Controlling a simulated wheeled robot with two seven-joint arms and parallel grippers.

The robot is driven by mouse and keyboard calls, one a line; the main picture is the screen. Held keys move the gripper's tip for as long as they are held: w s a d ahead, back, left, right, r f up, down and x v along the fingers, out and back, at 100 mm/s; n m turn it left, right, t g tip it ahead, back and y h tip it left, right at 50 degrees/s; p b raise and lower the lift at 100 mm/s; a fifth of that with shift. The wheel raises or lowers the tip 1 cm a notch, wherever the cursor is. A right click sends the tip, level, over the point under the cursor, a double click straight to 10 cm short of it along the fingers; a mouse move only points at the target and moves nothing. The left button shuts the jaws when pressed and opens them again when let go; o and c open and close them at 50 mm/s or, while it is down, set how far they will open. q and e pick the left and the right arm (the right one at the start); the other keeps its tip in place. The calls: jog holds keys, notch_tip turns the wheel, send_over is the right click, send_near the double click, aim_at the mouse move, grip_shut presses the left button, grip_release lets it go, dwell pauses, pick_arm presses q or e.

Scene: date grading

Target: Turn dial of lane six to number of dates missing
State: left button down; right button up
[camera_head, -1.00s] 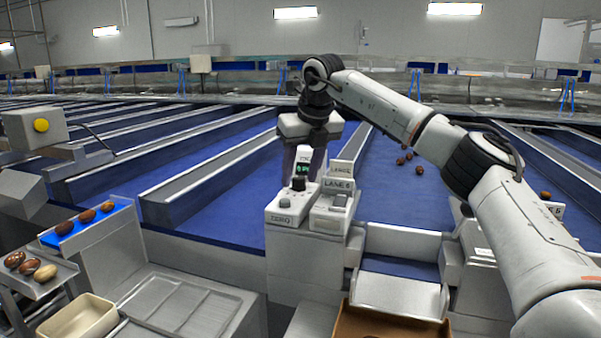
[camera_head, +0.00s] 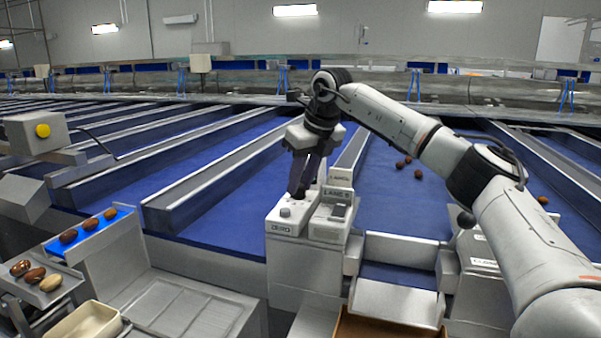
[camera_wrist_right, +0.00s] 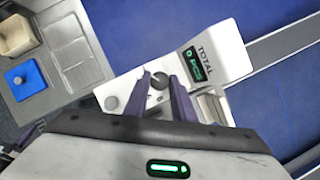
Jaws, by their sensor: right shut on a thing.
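A light grey counter box (camera_head: 282,226) with a label reading ZERO stands at the front of the blue belts, left of a box with a LANE sign (camera_head: 338,194) whose number is too small to read surely. In the right wrist view the counter's display (camera_wrist_right: 193,65) reads TOTAL and 0 PCS. The dark round dial (camera_wrist_right: 159,80) sits between the fingertips of my right gripper (camera_wrist_right: 158,86), which is shut on it. In the head view the right gripper (camera_head: 299,190) points down onto the box and hides most of the dial.
Several dates lie on the blue belt (camera_head: 385,206) to the right. More dates lie on a blue-topped stand (camera_head: 112,232) and a small metal tray (camera_head: 55,295) at left. A cream bin (camera_head: 85,322) and a brown box (camera_head: 390,328) are in front.

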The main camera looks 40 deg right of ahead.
jog(key=n+p, duration=0.1)
jog(key=n+y+p, duration=0.1)
jog(key=shift+d+r+n+p, duration=0.2)
jog(key=shift+r+n+p, duration=0.1)
jog(key=shift+n, duration=0.1)
jog(key=shift+w+f+n+y+p, duration=0.15)
jog(key=shift+n+y+p, duration=0.25)
jog(key=shift+n, duration=0.5)
jog(key=n+y, duration=0.1)
jog(key=n, duration=0.3)
jog(key=shift+d+g, duration=0.1)
jog(key=shift+g, duration=0.3)
jog(key=shift+n+g+y, duration=0.4)
jog(key=shift+n+y, duration=0.2)
jog(key=shift+n, duration=0.6)
jog(key=shift+d, duration=0.1)
jog(key=o, duration=1.1)
jog(key=shift+f, duration=0.1)
jog(key=shift+c, duration=0.2)
